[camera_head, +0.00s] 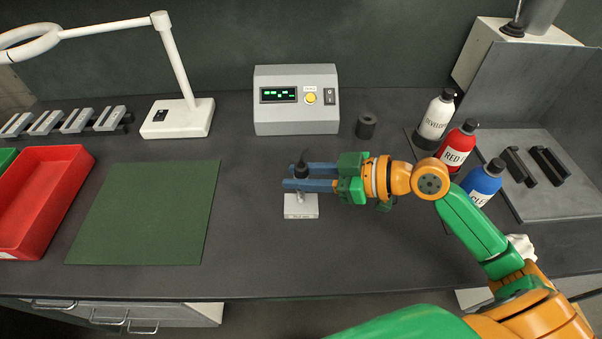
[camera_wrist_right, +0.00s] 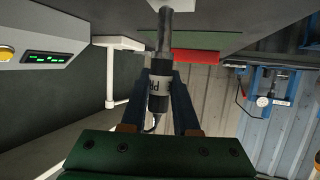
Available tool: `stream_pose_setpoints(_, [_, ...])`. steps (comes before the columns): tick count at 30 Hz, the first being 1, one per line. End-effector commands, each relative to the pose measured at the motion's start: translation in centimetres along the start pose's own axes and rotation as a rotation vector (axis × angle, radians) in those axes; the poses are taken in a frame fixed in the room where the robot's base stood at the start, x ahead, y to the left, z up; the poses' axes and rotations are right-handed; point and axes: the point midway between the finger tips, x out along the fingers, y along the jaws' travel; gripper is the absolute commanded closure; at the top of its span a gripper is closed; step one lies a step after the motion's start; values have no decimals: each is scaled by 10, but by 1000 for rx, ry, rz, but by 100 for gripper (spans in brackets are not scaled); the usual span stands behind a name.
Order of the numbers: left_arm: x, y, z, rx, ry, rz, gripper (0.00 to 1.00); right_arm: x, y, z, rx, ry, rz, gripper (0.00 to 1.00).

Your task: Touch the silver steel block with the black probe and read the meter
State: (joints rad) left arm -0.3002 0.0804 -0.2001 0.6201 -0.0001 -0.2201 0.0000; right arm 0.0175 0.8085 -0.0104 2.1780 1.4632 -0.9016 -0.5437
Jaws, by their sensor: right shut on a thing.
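The silver steel block (camera_head: 300,207) sits on the bench in front of the meter. My right gripper (camera_head: 292,177) reaches in from the right with its blue fingers shut on the black probe (camera_head: 302,170). The probe is upright, just over the block's back part; I cannot tell whether its lower end touches the block. In the right wrist view the labelled probe (camera_wrist_right: 160,92) is between the fingers. The grey meter (camera_head: 296,126) stands behind, its display (camera_head: 278,95) lit with green characters too small to read. My left gripper is out of view.
A dark cylinder (camera_head: 366,125) stands right of the meter. Developer (camera_head: 436,116), red (camera_head: 458,148) and blue (camera_head: 481,183) bottles stand near my right arm. A green mat (camera_head: 150,212), red tray (camera_head: 40,200) and white lamp (camera_head: 178,118) are at left. The bench between mat and block is clear.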

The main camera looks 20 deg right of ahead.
Motion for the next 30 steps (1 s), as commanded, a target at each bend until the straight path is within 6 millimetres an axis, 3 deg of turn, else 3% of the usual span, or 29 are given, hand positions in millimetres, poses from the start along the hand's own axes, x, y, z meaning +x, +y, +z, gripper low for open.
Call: stream_pose_setpoints(30, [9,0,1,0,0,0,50,3,0,9,0,0,0,100])
